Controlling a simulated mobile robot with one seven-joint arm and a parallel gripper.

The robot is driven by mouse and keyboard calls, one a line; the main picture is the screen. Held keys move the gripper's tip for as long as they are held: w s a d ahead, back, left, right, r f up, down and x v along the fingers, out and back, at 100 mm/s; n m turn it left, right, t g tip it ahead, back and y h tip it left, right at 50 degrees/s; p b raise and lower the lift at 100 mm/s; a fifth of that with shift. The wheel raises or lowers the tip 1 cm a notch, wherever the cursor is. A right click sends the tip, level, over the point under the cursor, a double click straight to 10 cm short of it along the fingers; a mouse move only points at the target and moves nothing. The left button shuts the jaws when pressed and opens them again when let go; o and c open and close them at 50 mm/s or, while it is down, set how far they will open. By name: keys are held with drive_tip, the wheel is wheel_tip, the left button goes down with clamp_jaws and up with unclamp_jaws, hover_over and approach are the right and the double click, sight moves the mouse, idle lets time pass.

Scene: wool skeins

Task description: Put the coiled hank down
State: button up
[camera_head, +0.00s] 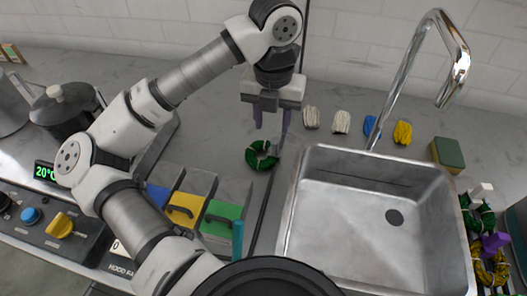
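The coiled hank (261,156) is a dark green ring of wool on the grey worktop, left of the sink. My gripper (271,130) is above it, pointing down, with its two fingers spread apart. No wool shows between the fingers. The right finger reaches lower in the picture, close to the upper right of the ring. I cannot tell whether it touches the wool.
A steel sink (300,245) with a tall tap (402,75) is on the right. White, blue and yellow skeins (341,122) lie in a row behind it, with a sponge (447,154). Coloured bins (222,218) stand in front of the hank. A dark pot (66,112) is left.

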sight(275, 141)
drive_tip(key=shift+w+d+f+p, duration=0.15)
drive_tip(key=shift+f+p, duration=0.1)
drive_tip(key=shift+f, duration=0.9)
drive_tip(key=shift+s+d+f+p, duration=0.1)
drive_tip(key=shift+f+p, duration=0.15)
drive_tip(key=shift+f, duration=0.9)
drive_tip(key=shift+w+d+f+p, duration=0.15)
drive_tip(key=shift+f+p, duration=0.1)
drive_tip(key=shift+f, duration=0.9)
drive_tip(key=shift+s, duration=0.1)
clamp_jaws()
